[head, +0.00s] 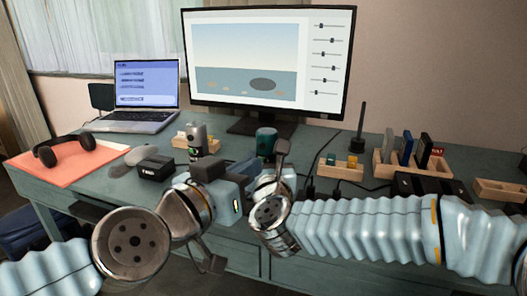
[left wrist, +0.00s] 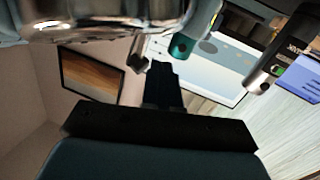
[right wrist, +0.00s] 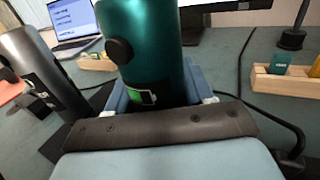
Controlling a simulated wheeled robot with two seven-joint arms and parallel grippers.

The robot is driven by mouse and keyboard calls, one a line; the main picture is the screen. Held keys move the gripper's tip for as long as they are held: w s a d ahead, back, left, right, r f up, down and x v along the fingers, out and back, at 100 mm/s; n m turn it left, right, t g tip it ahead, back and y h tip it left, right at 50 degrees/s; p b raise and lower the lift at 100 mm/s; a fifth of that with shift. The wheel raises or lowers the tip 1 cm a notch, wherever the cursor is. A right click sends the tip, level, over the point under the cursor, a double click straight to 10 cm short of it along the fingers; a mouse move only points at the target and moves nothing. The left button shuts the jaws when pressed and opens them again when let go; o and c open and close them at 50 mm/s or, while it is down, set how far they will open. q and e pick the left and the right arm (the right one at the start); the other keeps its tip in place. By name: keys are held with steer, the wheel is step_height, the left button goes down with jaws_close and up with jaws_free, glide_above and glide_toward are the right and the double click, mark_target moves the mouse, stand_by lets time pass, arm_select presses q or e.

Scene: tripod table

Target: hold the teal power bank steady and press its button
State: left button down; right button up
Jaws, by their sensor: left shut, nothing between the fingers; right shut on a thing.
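The teal power bank (head: 266,141) is a dark teal upright cylinder near the desk's middle. In the right wrist view the power bank (right wrist: 143,45) shows a round black button facing left and a green battery mark below it. My right gripper (right wrist: 160,95) is shut around its lower part; its fingers are largely hidden by my wrist in the head view. My left gripper (head: 246,168) is shut and empty, left of the power bank. In the upside-down left wrist view its dark fingers (left wrist: 163,75) look apart from the power bank (left wrist: 183,45).
A grey cylinder (head: 197,140) stands left of the power bank, with a black box (head: 155,167) further left. A small wooden tray (head: 340,170) with blocks stands to the right. A monitor (head: 270,60) and laptop (head: 135,95) are behind. Cables lie on the desk at right.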

mark_target(262, 146)
arm_select(q)
steer(key=a+m+g, duration=0.1)
steer(key=m+g, duration=0.1)
steer(key=a+m+g, duration=0.1)
steer(key=m+g, duration=0.1)
steer(key=g, duration=0.1)
steer(key=s+a+m+g, duration=0.1)
steer(key=g, duration=0.2)
steer(key=shift+a+f+m, duration=0.15)
steer(key=shift+f+m, duration=0.15)
steer(key=shift+m, duration=0.1)
steer(key=w+d, duration=0.3)
steer(key=w, duration=0.5)
steer(key=shift+w+d, duration=0.15)
stand_by(1.8)
steer(key=shift+w+d, duration=0.15)
steer(key=shift+w, duration=0.15)
